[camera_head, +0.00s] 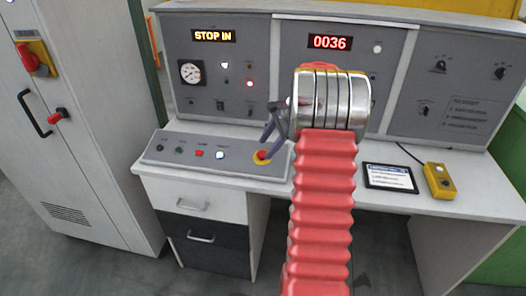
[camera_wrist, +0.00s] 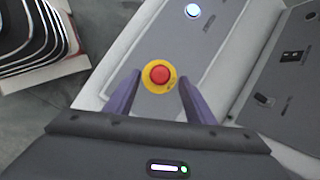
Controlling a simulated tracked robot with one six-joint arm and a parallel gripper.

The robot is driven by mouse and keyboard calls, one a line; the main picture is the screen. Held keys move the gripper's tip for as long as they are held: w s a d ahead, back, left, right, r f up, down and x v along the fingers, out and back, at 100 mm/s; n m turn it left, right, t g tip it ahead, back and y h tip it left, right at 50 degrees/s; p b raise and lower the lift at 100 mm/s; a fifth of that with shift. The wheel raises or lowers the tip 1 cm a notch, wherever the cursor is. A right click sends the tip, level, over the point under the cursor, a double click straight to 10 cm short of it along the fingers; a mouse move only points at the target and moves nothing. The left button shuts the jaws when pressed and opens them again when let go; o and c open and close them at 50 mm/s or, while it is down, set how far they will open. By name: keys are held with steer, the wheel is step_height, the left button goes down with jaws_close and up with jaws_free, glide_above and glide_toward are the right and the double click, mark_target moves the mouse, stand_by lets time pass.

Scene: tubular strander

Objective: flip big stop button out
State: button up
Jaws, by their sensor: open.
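The big stop button (camera_head: 262,155) is red on a yellow round base, at the right end of the sloped grey button panel on the desk. In the wrist view the button (camera_wrist: 160,75) lies between and just beyond my two purple fingertips, with space on both sides. My gripper (camera_head: 276,125) is open and empty. In the head view it hangs just above the button. In the wrist view my gripper (camera_wrist: 153,88) points at the button. A lit display (camera_head: 213,36) reads "STOP IN".
The sloped panel (camera_head: 180,150) also carries several small buttons and a lit white one (camera_head: 220,155). A tablet (camera_head: 390,177) and a yellow box (camera_head: 440,181) lie on the desk to the right. The upright console (camera_head: 225,75) stands behind. A grey cabinet (camera_head: 85,130) stands left.

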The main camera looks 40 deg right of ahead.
mark_target(262, 153)
steer(key=shift+x, duration=1.75)
steer(key=shift+c, duration=0.4)
jaws_close()
